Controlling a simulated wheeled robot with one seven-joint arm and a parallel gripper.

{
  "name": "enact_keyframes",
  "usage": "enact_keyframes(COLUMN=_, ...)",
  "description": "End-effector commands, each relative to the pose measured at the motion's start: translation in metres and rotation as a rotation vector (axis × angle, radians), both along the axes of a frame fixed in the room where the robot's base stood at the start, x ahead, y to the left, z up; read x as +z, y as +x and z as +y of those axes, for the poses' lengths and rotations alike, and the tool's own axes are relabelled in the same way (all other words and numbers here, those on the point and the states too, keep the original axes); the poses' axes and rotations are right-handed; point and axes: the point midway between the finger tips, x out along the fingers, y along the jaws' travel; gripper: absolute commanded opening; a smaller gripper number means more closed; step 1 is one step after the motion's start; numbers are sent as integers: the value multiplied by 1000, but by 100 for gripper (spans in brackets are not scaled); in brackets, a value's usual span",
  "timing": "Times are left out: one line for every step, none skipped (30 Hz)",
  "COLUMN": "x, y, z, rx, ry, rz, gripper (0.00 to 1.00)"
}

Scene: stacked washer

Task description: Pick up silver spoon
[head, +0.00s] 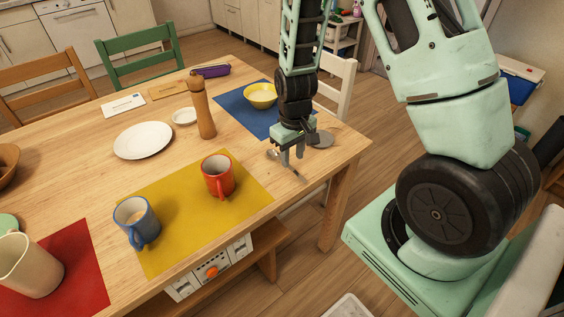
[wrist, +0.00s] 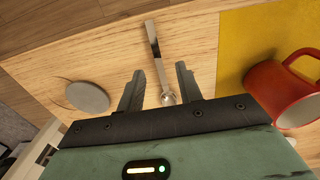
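The silver spoon (wrist: 156,55) lies on the wooden table near its front right edge. In the wrist view its bowl shows between my two fingers and its handle runs away past the fingertips. It also shows in the head view (head: 299,176), partly behind my gripper. My gripper (head: 291,160) points down over the spoon. In the wrist view my gripper (wrist: 160,72) is open, with a finger apart from the spoon on either side. How high the fingertips are above the table is hard to tell.
A red mug (head: 217,177) stands on the yellow placemat (head: 180,225), left of my gripper. A grey round disc (head: 321,139) lies right of it. A wooden pepper mill (head: 201,108) and a yellow bowl (head: 261,96) on a blue placemat (head: 232,104) stand farther back.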

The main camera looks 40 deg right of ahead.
Motion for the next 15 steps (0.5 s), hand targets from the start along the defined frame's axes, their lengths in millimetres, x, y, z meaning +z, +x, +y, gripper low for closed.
enact_keyframes(x=-7, y=-1, z=-1, rx=-1, ry=1, rz=5, gripper=35)
enact_keyframes(x=-11, y=-1, z=-1, rx=-1, ry=1, rz=5, gripper=35)
enact_keyframes(x=-17, y=-1, z=-2, rx=-1, ry=1, rz=5, gripper=35)
enact_keyframes(x=-21, y=-1, z=-3, rx=-2, ry=1, rz=6, gripper=35)
enact_keyframes(x=-25, y=-1, z=-3, rx=-2, ry=0, rz=5, gripper=35)
enact_keyframes(x=-31, y=-1, z=-3, rx=-1, ry=1, rz=5, gripper=35)
enact_keyframes(x=-35, y=-1, z=-2, rx=0, ry=1, rz=5, gripper=35)
enact_keyframes(x=-38, y=-1, z=-2, rx=0, ry=1, rz=3, gripper=35)
enact_keyframes(x=-41, y=-1, z=-2, rx=0, ry=1, rz=4, gripper=35)
enact_keyframes(x=-43, y=-1, z=-2, rx=0, ry=1, rz=4, gripper=35)
enact_keyframes(x=-44, y=-1, z=-2, rx=0, ry=1, rz=3, gripper=35)
enact_keyframes(x=-45, y=0, z=-2, rx=0, ry=1, rz=2, gripper=35)
enact_keyframes(x=-45, y=0, z=-3, rx=0, ry=0, rz=1, gripper=35)
enact_keyframes(x=-45, y=0, z=-2, rx=0, ry=0, rz=1, gripper=35)
enact_keyframes(x=-45, y=0, z=-3, rx=0, ry=0, rz=0, gripper=35)
